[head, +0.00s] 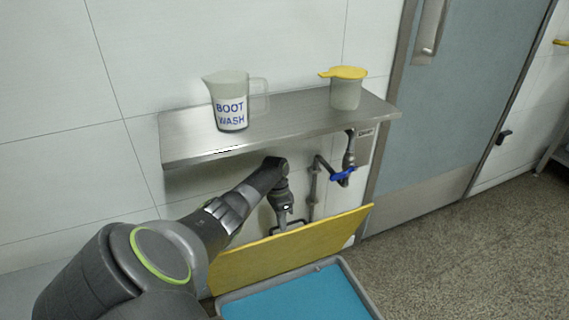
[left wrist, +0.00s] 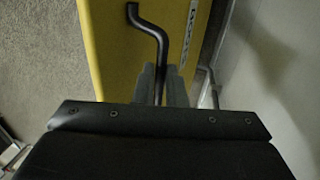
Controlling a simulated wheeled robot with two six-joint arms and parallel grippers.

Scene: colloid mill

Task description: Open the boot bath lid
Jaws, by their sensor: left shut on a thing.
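The yellow boot bath lid (head: 300,250) stands steeply raised along the back of the bath, on the wall side. The grey-rimmed boot bath (head: 352,278) shows blue inside, in front of the lid. My left gripper (head: 284,226) reaches down behind the lid's top edge. In the left wrist view, its fingers (left wrist: 165,86) are shut on the lid's dark bent handle (left wrist: 152,28), against the yellow lid face (left wrist: 112,45). The lid's lower left part is hidden by my arm in the head view. My right gripper is not in view.
A steel shelf (head: 290,124) above my left gripper holds a BOOT WASH jug (head: 230,100) and a yellow-lidded beaker (head: 345,90). A pipe with a blue valve handle (head: 342,174) is right of the gripper. Speckled floor (head: 450,260) is clear at right.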

